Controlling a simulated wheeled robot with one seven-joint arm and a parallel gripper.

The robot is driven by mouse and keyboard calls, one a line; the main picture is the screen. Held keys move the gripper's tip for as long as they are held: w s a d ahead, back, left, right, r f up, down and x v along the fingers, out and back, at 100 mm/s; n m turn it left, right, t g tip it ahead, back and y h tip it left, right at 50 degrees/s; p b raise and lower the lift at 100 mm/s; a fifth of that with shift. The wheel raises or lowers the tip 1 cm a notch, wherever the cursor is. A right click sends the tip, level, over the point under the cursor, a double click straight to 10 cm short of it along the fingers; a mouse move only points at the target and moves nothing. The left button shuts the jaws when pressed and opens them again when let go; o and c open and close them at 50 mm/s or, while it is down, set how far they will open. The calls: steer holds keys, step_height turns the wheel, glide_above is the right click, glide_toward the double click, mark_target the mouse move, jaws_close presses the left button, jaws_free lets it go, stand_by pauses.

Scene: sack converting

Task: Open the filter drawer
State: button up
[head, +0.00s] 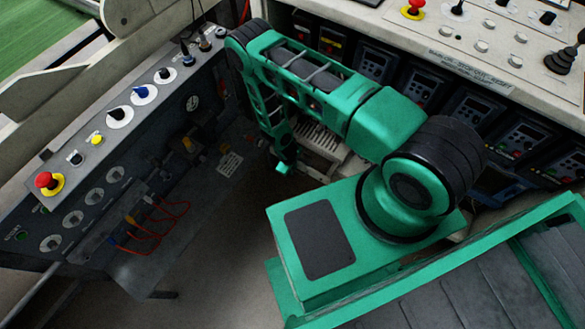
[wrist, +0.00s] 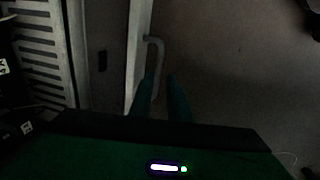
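The filter drawer shows in the wrist view as a pale upright front edge (wrist: 136,60) with a grey bent bar handle (wrist: 153,42) on it. My gripper (wrist: 164,80) points at the handle, with its two green fingers apart and nothing visibly held between them. The handle's lower end is close to the left fingertip; I cannot tell whether they touch. In the head view, my gripper (head: 284,168) is low, beside a pale slatted unit (head: 322,141) under the console. The handle cannot be made out there, and my arm hides part of the unit.
A dark control panel (head: 112,140) with knobs and a red button (head: 46,182) runs along the left. Orange-red cables (head: 160,228) hang below it. A console (head: 470,45) with several drive units below stands at the back right. Floor (head: 225,250) is clear at the lower middle.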

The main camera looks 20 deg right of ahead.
steer(key=shift+r, duration=0.1)
step_height(320, 180, up, 10)
steer(key=s+a, duration=0.1)
steer(key=shift+a+r, duration=0.15)
steer(key=shift+a, duration=0.1)
stand_by(0.3)
stand_by(0.4)
